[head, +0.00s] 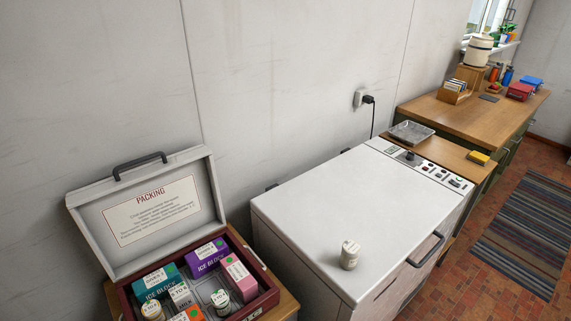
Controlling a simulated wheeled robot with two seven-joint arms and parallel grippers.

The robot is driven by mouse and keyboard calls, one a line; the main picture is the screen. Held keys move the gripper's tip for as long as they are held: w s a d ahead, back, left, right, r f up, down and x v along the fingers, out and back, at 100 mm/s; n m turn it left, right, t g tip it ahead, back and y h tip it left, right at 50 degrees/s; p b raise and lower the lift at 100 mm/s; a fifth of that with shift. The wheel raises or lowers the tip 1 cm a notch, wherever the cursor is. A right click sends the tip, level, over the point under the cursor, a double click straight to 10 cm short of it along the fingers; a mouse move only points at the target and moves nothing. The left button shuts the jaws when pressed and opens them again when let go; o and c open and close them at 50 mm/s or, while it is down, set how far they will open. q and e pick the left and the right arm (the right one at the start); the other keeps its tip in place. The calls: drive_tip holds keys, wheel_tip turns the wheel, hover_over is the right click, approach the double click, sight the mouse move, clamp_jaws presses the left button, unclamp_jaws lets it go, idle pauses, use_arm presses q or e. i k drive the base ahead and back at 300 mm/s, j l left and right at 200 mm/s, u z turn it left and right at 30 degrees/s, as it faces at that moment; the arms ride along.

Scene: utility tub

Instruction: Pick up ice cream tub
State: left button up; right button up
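Similar round-topped containers, one at the left (152,310) and one at the right (221,299), sit in the open packing box (268,297). Neither of my grippers is in view.
The box's lid (150,212) stands open. A metal tray (411,132) lies behind the freezer's control panel. Most of the freezer lid is clear.

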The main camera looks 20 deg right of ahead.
sight(351, 249)
drive_tip(key=z, duration=1.15)
drive_tip(key=l+u, duration=0.1)
drive_tip(key=l, duration=0.2)
drive_tip(key=i, duration=0.05)
